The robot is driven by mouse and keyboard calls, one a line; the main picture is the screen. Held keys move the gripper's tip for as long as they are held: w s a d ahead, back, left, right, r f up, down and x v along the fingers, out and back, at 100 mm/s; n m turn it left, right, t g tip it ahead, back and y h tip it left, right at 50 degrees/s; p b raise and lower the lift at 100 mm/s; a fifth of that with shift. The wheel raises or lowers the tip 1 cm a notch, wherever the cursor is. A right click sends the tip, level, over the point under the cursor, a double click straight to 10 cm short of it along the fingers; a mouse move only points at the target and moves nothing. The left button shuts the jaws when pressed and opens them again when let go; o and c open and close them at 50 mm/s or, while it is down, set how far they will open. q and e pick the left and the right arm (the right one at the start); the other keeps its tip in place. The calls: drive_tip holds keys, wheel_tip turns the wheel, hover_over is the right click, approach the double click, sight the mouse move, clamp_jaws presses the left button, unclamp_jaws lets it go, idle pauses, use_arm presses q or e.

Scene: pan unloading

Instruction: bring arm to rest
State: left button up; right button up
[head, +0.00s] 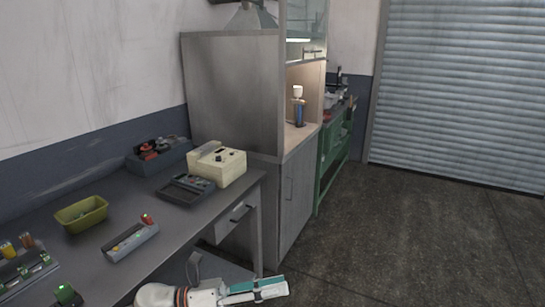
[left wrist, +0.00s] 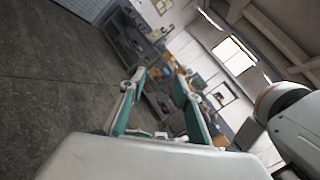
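My left gripper (head: 268,287) shows at the bottom of the head view, low in front of the workbench, with its teal fingers pointing right. In the left wrist view its two fingers stand apart with an empty gap between them (left wrist: 159,78), so it is open and holds nothing. Part of my own arm fills the right edge of the left wrist view. My right gripper is in neither view.
A workbench (head: 120,205) at left carries a green bin (head: 81,213), a beige device (head: 217,163) and several small holders. A grey cabinet (head: 230,95) stands behind it. The floor (head: 420,230) at right is clear up to the roller shutter (head: 460,90).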

use_arm(q)
drive_tip(key=a+f+n+t+y, duration=0.6)
drive_tip(key=a+f+n, duration=0.15)
drive_tip(key=n, duration=0.75)
drive_tip(key=a+f+n+t+y, duration=0.55)
drive_tip(key=f+n+t, duration=0.2)
drive_tip(key=n, duration=0.65)
drive_tip(key=s+a+f+n+g+y, duration=0.2)
drive_tip(key=s+a+f+n+g, duration=0.1)
drive_tip(key=s+f, duration=0.5)
drive_tip(key=s+a+f+n+g+y, duration=0.3)
drive_tip(key=s+a+f+n, duration=0.3)
drive_tip(key=s+f+n, duration=0.1)
wheel_tip(320, 180, down, 3)
drive_tip(key=shift+s+a+r+n, duration=0.2)
drive_tip(key=shift+s+n, duration=0.15)
drive_tip(key=shift+n, duration=0.45)
drive_tip(key=shift+d, duration=0.1)
